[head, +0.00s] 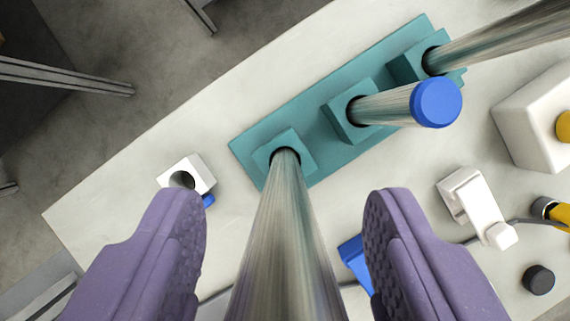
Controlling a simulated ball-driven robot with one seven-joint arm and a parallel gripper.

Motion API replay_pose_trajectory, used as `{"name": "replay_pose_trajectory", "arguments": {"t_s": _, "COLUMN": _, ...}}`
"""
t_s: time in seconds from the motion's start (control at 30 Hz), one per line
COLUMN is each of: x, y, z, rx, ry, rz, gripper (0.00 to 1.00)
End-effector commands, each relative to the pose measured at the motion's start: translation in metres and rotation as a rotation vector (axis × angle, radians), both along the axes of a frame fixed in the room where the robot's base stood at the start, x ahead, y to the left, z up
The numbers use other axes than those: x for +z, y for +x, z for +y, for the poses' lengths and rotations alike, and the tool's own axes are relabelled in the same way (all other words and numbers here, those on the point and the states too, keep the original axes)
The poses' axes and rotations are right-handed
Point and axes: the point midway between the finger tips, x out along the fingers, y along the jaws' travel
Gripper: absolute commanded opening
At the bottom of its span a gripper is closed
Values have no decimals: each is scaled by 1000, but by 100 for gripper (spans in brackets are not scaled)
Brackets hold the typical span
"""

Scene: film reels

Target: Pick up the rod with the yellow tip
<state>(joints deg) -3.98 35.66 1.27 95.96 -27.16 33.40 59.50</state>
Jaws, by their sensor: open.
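A teal base (250,155) holds three metallic rods in a row of square sockets. My gripper (287,205) has two purple fingers, open, one on each side of the nearest rod (286,245), with gaps on both sides. This rod stands in the left socket, and its tip is out of view below. The middle rod (385,107) has a blue tip (436,103). The right rod (500,37) runs out of view at the upper right, so its tip is hidden. No yellow rod tip shows, and I cannot tell which rod has it.
The base lies on a pale table (130,195). A small white block with a hole (196,172) is at left. A white box (525,115), a white bracket (480,205) and a black knob (538,279) are at right. A blue part (354,255) lies beside the right finger.

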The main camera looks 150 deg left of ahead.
Motion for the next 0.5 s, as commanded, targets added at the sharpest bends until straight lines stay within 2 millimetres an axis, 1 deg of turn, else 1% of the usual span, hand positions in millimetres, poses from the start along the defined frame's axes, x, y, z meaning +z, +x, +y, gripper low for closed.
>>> {"name": "replay_pose_trajectory", "arguments": {"t_s": 0.03, "x": 0, "y": 0, "z": 0, "rx": 0, "ry": 0, "rz": 0, "gripper": 49}}
{"name": "replay_pose_trajectory", "arguments": {"t_s": 0.23, "x": 0, "y": 0, "z": 0, "rx": 0, "ry": 0, "rz": 0, "gripper": 3}}
{"name": "replay_pose_trajectory", "arguments": {"t_s": 0.27, "x": 0, "y": 0, "z": 0, "rx": 0, "ry": 0, "rz": 0, "gripper": 0}}
{"name": "replay_pose_trajectory", "arguments": {"t_s": 0.5, "x": 1, "y": 0, "z": 0, "rx": 0, "ry": 0, "rz": 0, "gripper": 0}}
